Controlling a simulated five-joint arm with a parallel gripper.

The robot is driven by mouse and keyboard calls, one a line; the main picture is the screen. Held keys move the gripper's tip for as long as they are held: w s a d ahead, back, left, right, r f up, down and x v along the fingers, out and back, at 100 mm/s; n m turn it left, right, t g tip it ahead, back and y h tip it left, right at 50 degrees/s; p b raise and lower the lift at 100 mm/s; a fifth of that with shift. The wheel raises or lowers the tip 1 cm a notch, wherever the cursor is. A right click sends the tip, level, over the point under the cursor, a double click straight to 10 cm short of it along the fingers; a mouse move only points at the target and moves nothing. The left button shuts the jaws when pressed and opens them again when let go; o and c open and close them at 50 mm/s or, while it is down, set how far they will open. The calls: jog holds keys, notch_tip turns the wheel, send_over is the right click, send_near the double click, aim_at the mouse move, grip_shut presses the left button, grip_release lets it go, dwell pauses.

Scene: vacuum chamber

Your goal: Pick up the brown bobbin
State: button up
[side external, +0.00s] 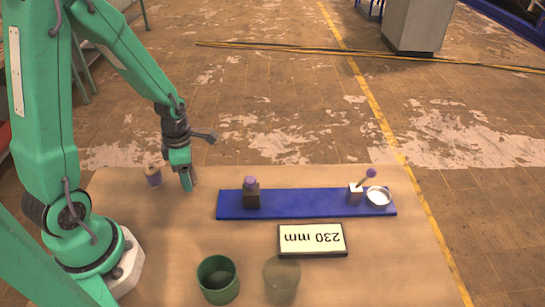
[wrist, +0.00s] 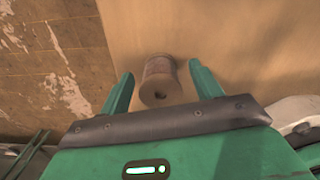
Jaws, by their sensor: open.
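The brown bobbin (wrist: 160,80) shows in the wrist view with its round end and dark centre hole towards the camera. My gripper (wrist: 161,72) is open, with one finger on each side of the bobbin and a visible gap at both sides. In the side external view my gripper (side external: 186,182) points down low over the left part of the table. A brownish shape beside the fingers there is mostly hidden by them.
A blue strip (side external: 300,206) bears a dark block, a pale block and a white dish (side external: 378,196).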

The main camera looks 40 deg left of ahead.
jog(key=shift+f, duration=0.25)
dwell(0.3)
jog(key=c, duration=1)
